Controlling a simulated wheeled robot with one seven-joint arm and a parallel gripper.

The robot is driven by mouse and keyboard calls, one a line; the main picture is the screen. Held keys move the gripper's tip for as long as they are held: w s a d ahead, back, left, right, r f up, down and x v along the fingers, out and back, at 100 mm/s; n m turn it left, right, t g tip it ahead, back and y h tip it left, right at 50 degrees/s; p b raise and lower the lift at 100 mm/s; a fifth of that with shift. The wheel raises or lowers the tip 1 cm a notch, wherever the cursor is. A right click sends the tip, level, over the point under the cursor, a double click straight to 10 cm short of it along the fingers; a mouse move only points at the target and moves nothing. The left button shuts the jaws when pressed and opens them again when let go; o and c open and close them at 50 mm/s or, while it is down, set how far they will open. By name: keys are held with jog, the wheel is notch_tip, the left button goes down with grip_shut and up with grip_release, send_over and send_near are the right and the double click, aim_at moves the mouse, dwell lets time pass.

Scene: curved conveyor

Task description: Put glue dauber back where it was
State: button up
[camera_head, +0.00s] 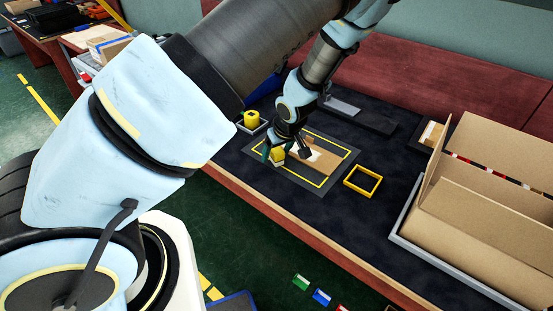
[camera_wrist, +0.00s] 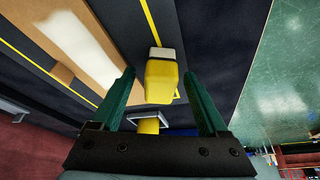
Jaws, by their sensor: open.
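The glue dauber, a yellow block with a pale end, is between my gripper's fingers in the wrist view (camera_wrist: 160,80). It also shows as a small yellow shape in the head view (camera_head: 277,154), at the near left side of the dark mat (camera_head: 313,187). My gripper (camera_head: 287,153) is low over the mat and open, its green fingers on either side of the dauber with gaps visible. A yellow pot (camera_head: 251,118) sits in a grey square holder, just left of the gripper; it shows partly hidden behind the gripper in the wrist view (camera_wrist: 149,126).
A flat cardboard piece (camera_head: 325,162) with a white patch lies on the mat. A yellow square frame (camera_head: 362,181) lies to its right. A large open cardboard box (camera_head: 487,214) fills the right side. Dark table (camera_head: 330,222) is clear in front of the mat.

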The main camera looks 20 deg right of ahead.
jog(key=shift+c, duration=0.2)
grip_shut()
dwell(0.5)
